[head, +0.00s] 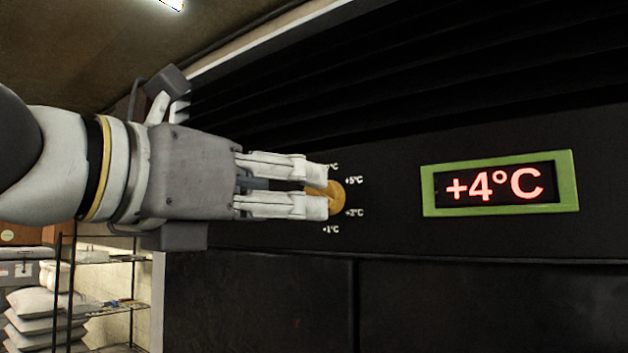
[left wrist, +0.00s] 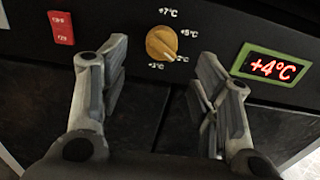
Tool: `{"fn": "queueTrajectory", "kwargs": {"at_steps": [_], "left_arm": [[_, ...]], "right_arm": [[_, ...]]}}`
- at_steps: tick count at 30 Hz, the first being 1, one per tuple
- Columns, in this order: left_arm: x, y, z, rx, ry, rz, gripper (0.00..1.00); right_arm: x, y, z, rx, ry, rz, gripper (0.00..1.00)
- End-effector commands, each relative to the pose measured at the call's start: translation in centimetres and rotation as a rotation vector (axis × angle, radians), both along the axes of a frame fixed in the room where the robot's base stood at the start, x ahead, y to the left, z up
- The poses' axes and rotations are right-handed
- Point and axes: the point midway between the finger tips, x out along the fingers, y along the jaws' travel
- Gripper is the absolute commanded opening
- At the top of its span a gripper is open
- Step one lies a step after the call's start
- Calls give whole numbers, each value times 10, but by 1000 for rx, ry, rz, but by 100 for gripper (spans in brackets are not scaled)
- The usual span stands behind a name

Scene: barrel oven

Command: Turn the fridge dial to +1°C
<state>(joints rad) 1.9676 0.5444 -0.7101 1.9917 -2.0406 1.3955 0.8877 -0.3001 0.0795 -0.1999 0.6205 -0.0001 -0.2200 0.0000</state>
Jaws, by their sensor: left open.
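The fridge dial (head: 338,196) is a round yellow-orange knob on the black panel, partly hidden behind my left gripper's fingers in the head view. In the left wrist view the whole dial (left wrist: 161,43) shows, with temperature marks around it and a ridge across its face. The display (head: 500,184) has a green frame and reads +4°C in red; it also shows in the left wrist view (left wrist: 272,68). My left gripper (head: 322,190) is open, its fingertips in front of the dial. In the left wrist view the fingers (left wrist: 160,80) stand apart, with the dial beyond and between them. My right gripper is not in view.
A red switch (left wrist: 61,28) is on the panel left of the dial. Dark slats (head: 420,85) run above the panel, and black doors (head: 480,305) lie below. A wire shelf (head: 108,257) and stacked white sacks (head: 38,310) stand at the lower left.

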Motion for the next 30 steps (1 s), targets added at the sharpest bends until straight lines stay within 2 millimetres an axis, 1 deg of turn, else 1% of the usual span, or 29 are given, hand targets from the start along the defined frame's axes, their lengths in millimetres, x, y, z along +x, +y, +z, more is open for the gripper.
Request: {"fn": "queueTrajectory", "kwargs": {"at_steps": [1, 3, 9, 15, 22, 23, 30], "left_arm": [[9, -7, 5, 3, 4, -2, 58], [20, -15, 5, 2, 5, -2, 58], [42, -30, 3, 1, 2, -2, 58], [49, -37, 0, 1, 0, -3, 58], [50, -37, -1, 1, -1, -3, 58], [50, -37, -1, 1, -1, -3, 55], [49, -37, 0, 1, -1, -3, 24]], "right_arm": [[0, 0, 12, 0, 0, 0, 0], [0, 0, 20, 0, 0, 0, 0], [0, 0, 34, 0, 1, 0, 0], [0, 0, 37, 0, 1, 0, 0], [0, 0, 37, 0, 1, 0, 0], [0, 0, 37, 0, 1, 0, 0], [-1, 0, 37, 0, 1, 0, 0]]}}
